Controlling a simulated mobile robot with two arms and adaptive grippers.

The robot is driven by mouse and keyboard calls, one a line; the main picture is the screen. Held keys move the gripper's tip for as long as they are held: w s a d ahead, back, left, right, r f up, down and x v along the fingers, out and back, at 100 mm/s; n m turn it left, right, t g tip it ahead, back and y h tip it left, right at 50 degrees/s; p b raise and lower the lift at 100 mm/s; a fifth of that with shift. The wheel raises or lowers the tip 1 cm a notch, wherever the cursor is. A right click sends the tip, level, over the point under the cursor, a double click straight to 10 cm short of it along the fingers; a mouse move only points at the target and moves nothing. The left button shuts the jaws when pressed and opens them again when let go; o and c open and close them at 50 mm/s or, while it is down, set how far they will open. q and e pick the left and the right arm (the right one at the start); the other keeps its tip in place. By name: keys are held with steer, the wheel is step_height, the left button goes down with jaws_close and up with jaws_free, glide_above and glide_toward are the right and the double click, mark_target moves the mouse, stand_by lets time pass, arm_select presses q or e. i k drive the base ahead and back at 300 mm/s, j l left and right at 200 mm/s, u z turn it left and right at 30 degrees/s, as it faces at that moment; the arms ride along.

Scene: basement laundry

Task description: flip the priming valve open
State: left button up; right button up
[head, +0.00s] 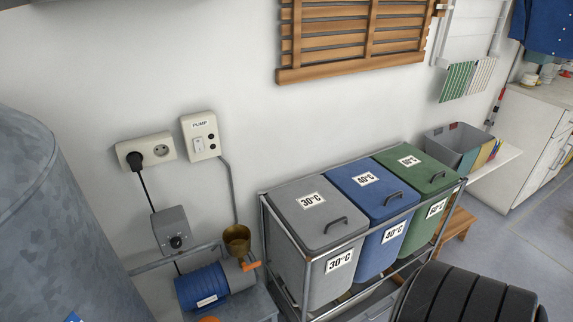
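The blue pump (205,286) sits low at the left on a grey stand. A brass funnel cup (237,240) stands upright at the pump's right end. A small orange lever (251,266) sticks out to the right just below the cup and looks like the priming valve's handle. It points right and slightly up, roughly level; the valve body under it is too small to make out. Another orange part (209,319) is cut off by the bottom edge. Neither of my grippers is in view.
A galvanized tank (60,220) fills the left. A grey control box (171,231), a socket (146,151) and a PUMP switch (200,136) are on the wall. A rack of grey (290,235), blue (368,205) and green (425,175) bins stands right of the pump. A black ribbed object (465,298) is lower right.

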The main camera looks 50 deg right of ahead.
mark_target(246, 267)
steer(key=z, duration=1.15)
steer(key=k+l+z, duration=0.1)
steer(key=l+z, duration=0.15)
steer(key=l, duration=0.4)
steer(key=k+l+z, duration=0.1)
steer(key=l+z, duration=0.15)
steer(key=l, duration=0.4)
